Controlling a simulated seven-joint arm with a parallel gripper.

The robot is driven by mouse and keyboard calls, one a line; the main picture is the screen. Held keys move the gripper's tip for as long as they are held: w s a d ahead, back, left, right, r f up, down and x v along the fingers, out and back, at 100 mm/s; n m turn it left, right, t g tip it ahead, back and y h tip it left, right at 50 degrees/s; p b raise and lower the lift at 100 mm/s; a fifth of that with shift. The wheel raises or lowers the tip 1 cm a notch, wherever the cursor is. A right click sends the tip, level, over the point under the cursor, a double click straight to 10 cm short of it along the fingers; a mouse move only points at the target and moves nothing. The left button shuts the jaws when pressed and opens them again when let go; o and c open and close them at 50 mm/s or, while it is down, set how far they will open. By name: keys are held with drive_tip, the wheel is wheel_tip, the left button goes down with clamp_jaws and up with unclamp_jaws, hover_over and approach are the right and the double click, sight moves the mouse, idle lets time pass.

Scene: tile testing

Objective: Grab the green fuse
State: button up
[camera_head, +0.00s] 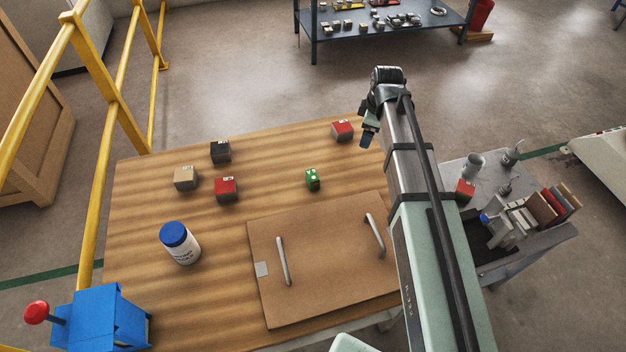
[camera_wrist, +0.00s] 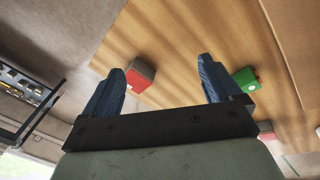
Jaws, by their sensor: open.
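The green fuse (camera_head: 312,179) is a small green block standing on the wooden table, right of centre and just behind the brown board. In the wrist view the green fuse (camera_wrist: 246,78) shows just right of the right finger, apart from it. My gripper (camera_head: 368,134) is above the table's far right edge, right of and beyond the fuse. In the wrist view my gripper (camera_wrist: 158,80) has its two blue fingers spread wide with nothing between them held. A red block (camera_wrist: 138,76) lies below, close to the left finger in that view.
On the table are a red block (camera_head: 342,131), another red block (camera_head: 226,189), a black block (camera_head: 220,151), a tan block (camera_head: 186,178) and a white bottle with blue cap (camera_head: 180,243). A brown board (camera_head: 325,270) with two handles lies in front. Table around the fuse is clear.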

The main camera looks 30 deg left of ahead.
sight(313, 176)
drive_tip(key=s+a+r+n+g+h, duration=0.2)
drive_tip(key=s+a+n, duration=0.7)
drive_tip(key=s, duration=0.7)
drive_tip(key=shift+m, duration=0.6)
drive_tip(key=f, duration=0.3)
drive_tip(key=a+f, duration=0.1)
drive_tip(key=f, duration=0.4)
drive_tip(key=shift+s+a+f, duration=0.15)
drive_tip(key=shift+a+f, duration=0.1)
drive_tip(key=shift+f, duration=0.05)
drive_tip(key=shift+w+d+f, duration=0.1)
drive_tip(key=shift+f, duration=1.25)
drive_tip(key=shift+w+f, duration=0.1)
drive_tip(key=shift+f, duration=1.2)
drive_tip(key=c, duration=1.1)
